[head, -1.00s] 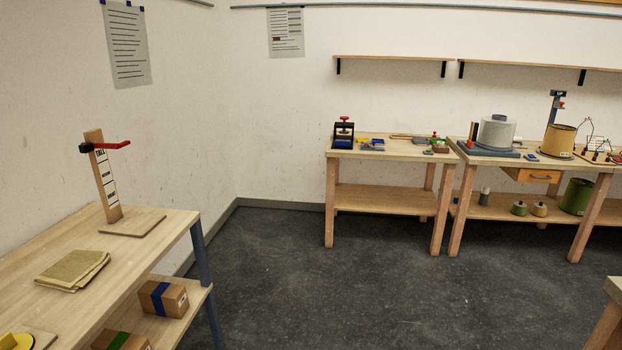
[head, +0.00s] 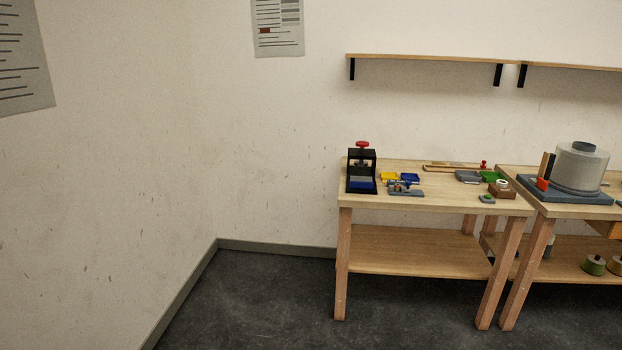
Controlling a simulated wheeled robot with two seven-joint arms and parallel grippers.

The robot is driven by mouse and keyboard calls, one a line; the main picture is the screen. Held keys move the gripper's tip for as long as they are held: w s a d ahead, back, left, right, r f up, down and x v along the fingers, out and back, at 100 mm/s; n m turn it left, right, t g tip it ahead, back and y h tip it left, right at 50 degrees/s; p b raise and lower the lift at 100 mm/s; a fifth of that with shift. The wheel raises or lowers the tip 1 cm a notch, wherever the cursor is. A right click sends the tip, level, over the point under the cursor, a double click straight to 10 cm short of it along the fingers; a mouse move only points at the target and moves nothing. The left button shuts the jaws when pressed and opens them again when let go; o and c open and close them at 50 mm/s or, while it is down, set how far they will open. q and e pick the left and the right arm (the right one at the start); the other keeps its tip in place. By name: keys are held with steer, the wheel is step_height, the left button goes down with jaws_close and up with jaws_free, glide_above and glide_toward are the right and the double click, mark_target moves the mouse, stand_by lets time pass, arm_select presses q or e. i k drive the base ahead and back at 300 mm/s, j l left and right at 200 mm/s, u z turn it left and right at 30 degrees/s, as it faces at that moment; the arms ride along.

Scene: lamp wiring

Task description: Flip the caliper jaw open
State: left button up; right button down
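No caliper can be made out for sure in the head view. Several small items lie on the wooden workbench (head: 440,202) against the back wall. Among them is a small grey fixture (head: 405,192) with blue and darker parts on top, too small to identify. Behind it are a yellow tray (head: 389,176) and a blue tray (head: 410,178). A black press-like frame (head: 361,168) with a red knob stands at the bench's left end. Neither of my grippers is in view.
A second bench to the right carries a large grey drum (head: 581,168) on a blue base. A lower shelf (head: 415,249) under the first bench is bare. Wall shelves (head: 430,57) hang above. Dark floor (head: 260,300) in front is clear.

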mark_target(403, 189)
steer(key=i, duration=3.1)
steer(key=z, duration=0.55)
